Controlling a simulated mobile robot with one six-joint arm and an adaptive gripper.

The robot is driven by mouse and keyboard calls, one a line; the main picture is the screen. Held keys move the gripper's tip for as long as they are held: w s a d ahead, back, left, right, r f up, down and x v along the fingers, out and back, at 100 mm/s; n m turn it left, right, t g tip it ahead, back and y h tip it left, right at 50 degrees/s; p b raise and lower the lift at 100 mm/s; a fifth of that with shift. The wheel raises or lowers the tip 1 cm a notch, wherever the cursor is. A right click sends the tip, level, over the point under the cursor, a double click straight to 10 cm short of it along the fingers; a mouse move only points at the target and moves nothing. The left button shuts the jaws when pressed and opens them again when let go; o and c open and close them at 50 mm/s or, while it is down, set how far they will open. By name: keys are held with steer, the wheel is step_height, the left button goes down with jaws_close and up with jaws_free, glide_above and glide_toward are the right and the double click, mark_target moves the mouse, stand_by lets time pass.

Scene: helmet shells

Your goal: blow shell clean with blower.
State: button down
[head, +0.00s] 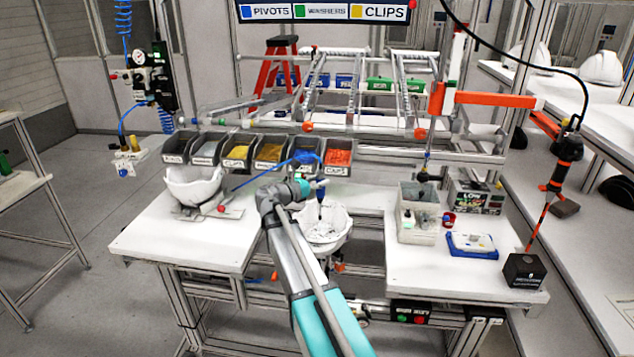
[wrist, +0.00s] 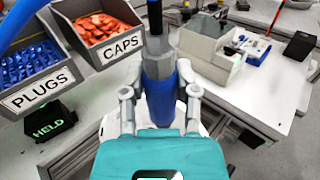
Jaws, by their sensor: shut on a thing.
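My gripper (head: 312,186) is shut on the blower (head: 320,210), a blue and black tool with a thin nozzle pointing down. In the wrist view the blower's blue body (wrist: 160,98) stands upright between the two fingers of my gripper (wrist: 160,92). In the head view a white helmet shell (head: 336,230) sits open side up in the gap between the table halves, below the nozzle. Small specks seem to lie inside it. I cannot tell whether the nozzle touches it. In the wrist view the shell is mostly hidden behind my gripper.
A second white shell (head: 194,188) rests at the table's left. Bins with colored parts (head: 268,152) line the back. A grey container (head: 416,228), a blue tray (head: 472,246) and a black box (head: 524,270) stand on the right. A blue hose (head: 258,176) crosses the left side.

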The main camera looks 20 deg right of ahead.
steer(key=shift+w+a, duration=0.4)
steer(key=shift+a, duration=0.2)
steer(key=shift+w+a, duration=0.4)
steer(key=shift+a, duration=0.2)
